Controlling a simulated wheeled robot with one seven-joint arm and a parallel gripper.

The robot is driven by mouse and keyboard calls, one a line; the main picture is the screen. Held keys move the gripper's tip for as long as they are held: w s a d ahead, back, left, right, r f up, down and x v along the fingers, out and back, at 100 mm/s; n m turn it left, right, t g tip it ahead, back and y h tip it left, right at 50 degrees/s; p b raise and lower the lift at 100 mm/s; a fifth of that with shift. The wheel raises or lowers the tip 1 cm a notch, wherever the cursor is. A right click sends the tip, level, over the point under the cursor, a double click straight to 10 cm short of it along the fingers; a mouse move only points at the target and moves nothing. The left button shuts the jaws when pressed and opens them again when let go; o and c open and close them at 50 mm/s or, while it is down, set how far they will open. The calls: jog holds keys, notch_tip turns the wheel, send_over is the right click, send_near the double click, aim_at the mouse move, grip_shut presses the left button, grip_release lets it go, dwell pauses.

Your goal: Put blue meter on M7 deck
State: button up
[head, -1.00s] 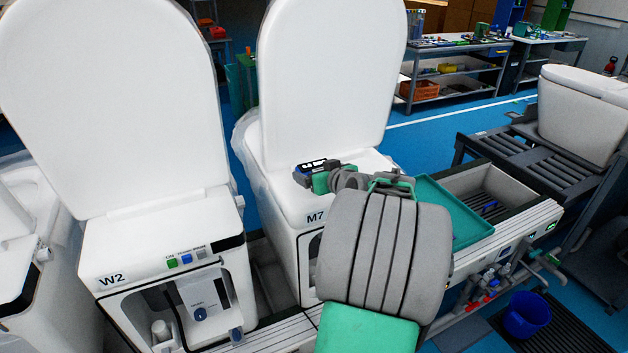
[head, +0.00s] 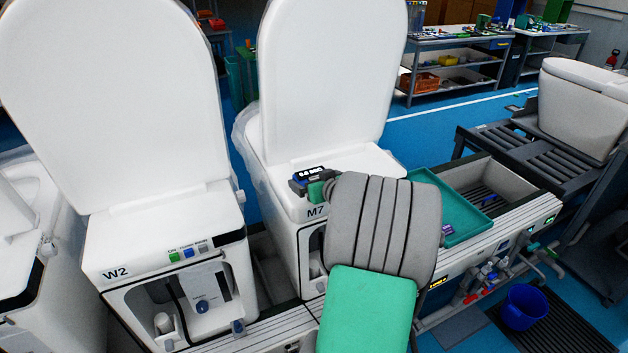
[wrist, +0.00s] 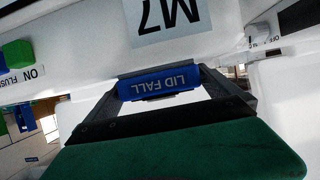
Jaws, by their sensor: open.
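The blue meter (head: 298,186), with a lit "0.0 DEG" display on top, is at the left front corner of the white M7 deck (head: 350,163). Whether it rests fully on the deck I cannot tell. In the wrist view the blue meter (wrist: 160,82) shows its "LID FALL" face between my two dark fingers, below the M7 label (wrist: 165,18). My gripper (wrist: 162,92) is open around the meter, with a finger close at each side. In the head view my gripper (head: 318,191) is mostly hidden behind my grey and green arm.
The raised M7 lid (head: 325,75) stands behind the deck. The W2 toilet (head: 165,235) is to the left. A teal tray (head: 425,178) with a small purple item (head: 447,230) lies to the right. A blue bucket (head: 526,305) stands on the floor.

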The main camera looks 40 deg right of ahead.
jog(key=shift+r, duration=0.25)
jog(key=shift+s, duration=0.35)
jog(key=b+v, duration=0.3)
jog(key=v, duration=0.8)
jog(key=w+a+f+n+g+y, duration=0.1)
jog(key=a+f+n+g+y, duration=0.15)
jog(key=a, duration=0.85)
jog(key=w+a+f+n+g+y, duration=0.1)
jog(key=w+a+f+g+y, duration=0.15)
jog(key=a, duration=0.75)
jog(key=s+a+f+g+h, duration=0.1)
jog(key=s+a+g, duration=0.3)
jog(key=s+a, duration=0.6)
jog(key=shift+s+a+f, duration=0.3)
jog(key=shift+a+f, duration=0.45)
jog(key=shift+a, duration=0.3)
jog(key=shift+c, duration=0.3)
